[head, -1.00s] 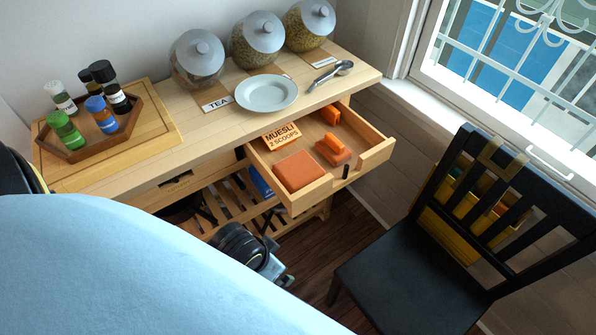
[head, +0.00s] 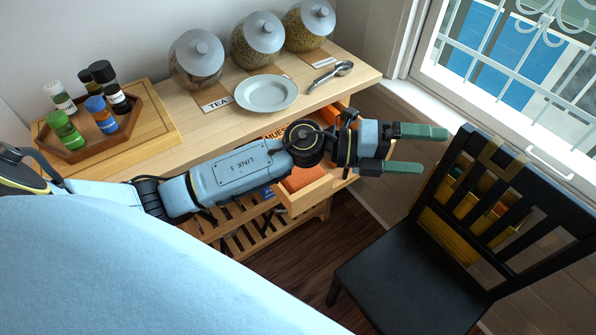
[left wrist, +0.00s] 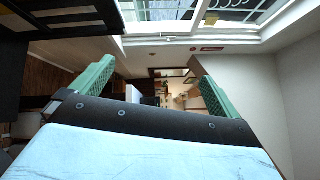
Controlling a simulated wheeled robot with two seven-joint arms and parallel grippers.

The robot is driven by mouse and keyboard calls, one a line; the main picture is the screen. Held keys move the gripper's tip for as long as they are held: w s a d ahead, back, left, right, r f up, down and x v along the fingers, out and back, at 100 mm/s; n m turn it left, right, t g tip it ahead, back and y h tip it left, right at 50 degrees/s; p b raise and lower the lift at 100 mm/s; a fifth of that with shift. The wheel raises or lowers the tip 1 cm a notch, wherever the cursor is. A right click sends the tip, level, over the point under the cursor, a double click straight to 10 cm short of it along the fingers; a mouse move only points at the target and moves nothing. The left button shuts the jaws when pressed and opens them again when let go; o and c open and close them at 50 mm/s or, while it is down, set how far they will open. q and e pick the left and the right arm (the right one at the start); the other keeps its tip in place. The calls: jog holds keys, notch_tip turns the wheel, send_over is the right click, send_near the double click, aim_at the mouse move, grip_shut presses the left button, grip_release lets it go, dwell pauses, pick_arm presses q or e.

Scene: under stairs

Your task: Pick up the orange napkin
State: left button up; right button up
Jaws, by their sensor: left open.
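The orange napkin (head: 303,179), a flat folded square, lies in the open drawer (head: 306,197) under the counter. In the head view my left arm crosses above the drawer and hides most of its inside, so only part of the napkin shows. My left gripper (head: 434,150) is past the drawer's right side, near the chair back, with its two green fingers apart and nothing between them. In the left wrist view the open gripper (left wrist: 155,85) faces the room and window, and the napkin is not seen. My right gripper is not in view.
A black chair (head: 405,285) stands to the right, its back close to my left fingertips. The counter (head: 200,128) bears a plate (head: 266,94), a scoop (head: 331,75), jars (head: 196,60) and a tray of bottles (head: 75,152). A window is at upper right.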

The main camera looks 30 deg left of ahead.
pick_arm(q)
jog(key=a+f+m+g+y, duration=0.2)
jog(key=a+f+y, duration=0.1)
jog(key=a+y, duration=0.1)
jog(key=w+a+f+m+g+y, duration=0.1)
jog(key=a+f+m+g+y, duration=0.1)
jog(key=a+f+y, duration=0.2)
jog(key=a+f+m+g+y, duration=0.3)
jog(key=a+f+y, duration=0.1)
jog(key=a, duration=0.4)
jog(key=shift+w+a, duration=0.3)
jog(key=shift+a, duration=0.05)
jog(key=a+y, duration=0.4)
jog(key=a, duration=0.4)
send_over(298, 172)
jog(key=w, duration=0.1)
jog(key=shift+g+y, duration=0.3)
jog(key=shift+g, duration=0.1)
jog(key=f, duration=0.4)
jog(key=a+f, duration=0.1)
jog(key=f, duration=0.1)
jog(key=shift+d+f, duration=0.15)
jog(key=shift+f, duration=3.05)
